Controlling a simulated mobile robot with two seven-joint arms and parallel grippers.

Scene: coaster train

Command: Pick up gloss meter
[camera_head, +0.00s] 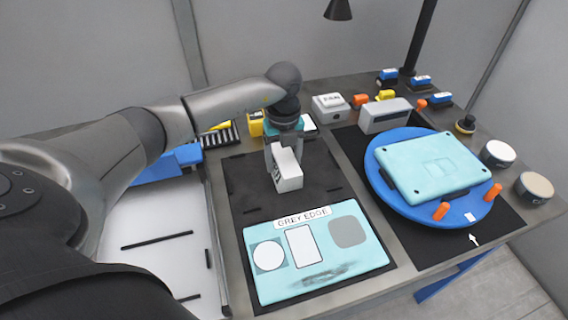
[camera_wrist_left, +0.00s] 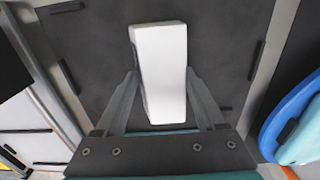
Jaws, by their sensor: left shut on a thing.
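The gloss meter, seen as a white box with dark marks on one side (camera_head: 289,172), is between the fingers of my left gripper (camera_head: 284,152). It hangs over the dark mat (camera_head: 245,188). In the left wrist view the white box (camera_wrist_left: 161,72) shows its plain long face, with the left gripper's two fingers (camera_wrist_left: 162,100) on either side of it. The left gripper is shut on it. Whether its lower end touches the mat cannot be told. My right gripper is not in view.
A light-blue panel labelled "GREY EDGE" (camera_head: 345,270) lies in front. A blue round turntable (camera_head: 385,190) bearing another light-blue panel (camera_head: 425,160) stands right. White boxes (camera_head: 331,107), blue and orange blocks and a lamp (camera_head: 338,10) are behind. A white tray (camera_head: 150,215) lies left.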

